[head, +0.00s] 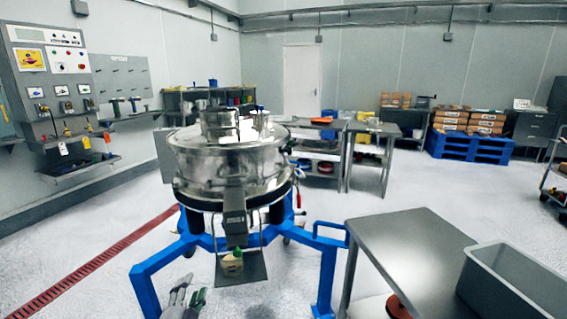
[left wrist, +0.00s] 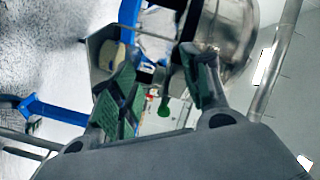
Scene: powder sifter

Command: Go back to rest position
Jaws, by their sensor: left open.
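My left gripper (head: 186,297) is low in the head view, in front of the blue frame of the sifter. Its two fingers are apart. In the left wrist view the open fingers (left wrist: 160,90) show green pads, with nothing held between them. The steel powder sifter (head: 228,165) stands on a blue frame (head: 152,262), with its outlet chute and a small tray (head: 240,272) below it. A small pale and green item (head: 232,262) sits at the tray. In the left wrist view the sifter drum (left wrist: 237,35) is beyond the fingers. My right gripper is not seen.
A grey table (head: 410,245) with a grey bin (head: 510,285) stands at the right front. A control panel (head: 45,60) and shelf are on the left wall. Workbenches and boxes on a blue pallet (head: 465,147) are at the back. Pale floor is open at left.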

